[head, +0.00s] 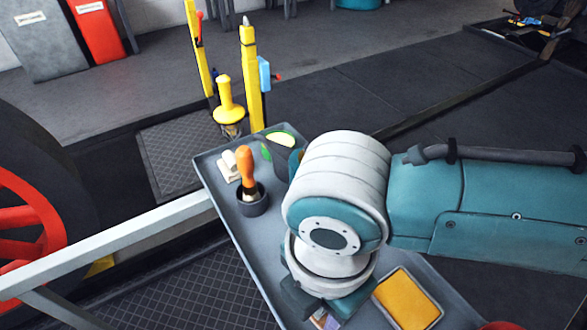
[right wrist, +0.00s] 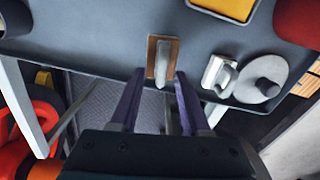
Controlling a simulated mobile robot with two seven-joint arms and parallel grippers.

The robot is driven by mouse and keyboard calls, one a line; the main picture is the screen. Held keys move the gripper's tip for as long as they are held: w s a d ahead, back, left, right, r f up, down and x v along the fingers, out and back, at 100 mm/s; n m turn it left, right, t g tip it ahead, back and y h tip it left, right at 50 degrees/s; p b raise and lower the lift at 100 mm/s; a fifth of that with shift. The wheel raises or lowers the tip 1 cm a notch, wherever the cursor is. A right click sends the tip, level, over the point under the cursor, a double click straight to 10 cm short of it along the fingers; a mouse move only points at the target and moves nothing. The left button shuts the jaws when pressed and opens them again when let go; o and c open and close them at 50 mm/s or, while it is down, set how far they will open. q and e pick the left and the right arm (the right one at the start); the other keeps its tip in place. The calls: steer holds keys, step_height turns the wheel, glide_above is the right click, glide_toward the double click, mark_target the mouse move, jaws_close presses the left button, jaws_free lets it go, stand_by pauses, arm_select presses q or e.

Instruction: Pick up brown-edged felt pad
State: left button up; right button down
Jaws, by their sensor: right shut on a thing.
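The brown-edged felt pad (right wrist: 152,57) shows in the right wrist view as a small brown-edged block with a grey raised grip on it. It is at the tips of my right gripper (right wrist: 160,78), one purple finger on either side, and the gripper is shut on it. I cannot tell whether the pad touches the grey tray (right wrist: 105,52) or is just above it. In the head view my right gripper (head: 325,308) is low over the tray (head: 237,228), and my wrist hides most of the pad. My left gripper is not in view.
Near the pad are a white handled block (right wrist: 214,72) and a grey disc with a knob (right wrist: 262,88). The tray also holds a yellow pad in a frame (head: 408,300), a dark cup with an orange-handled tool (head: 251,204) and a green-rimmed cup (head: 280,158). A pale rail (head: 110,245) runs left.

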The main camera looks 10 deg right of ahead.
step_height(320, 180, up, 18)
steer(key=p, duration=0.8)
steer(key=shift+f, duration=0.2)
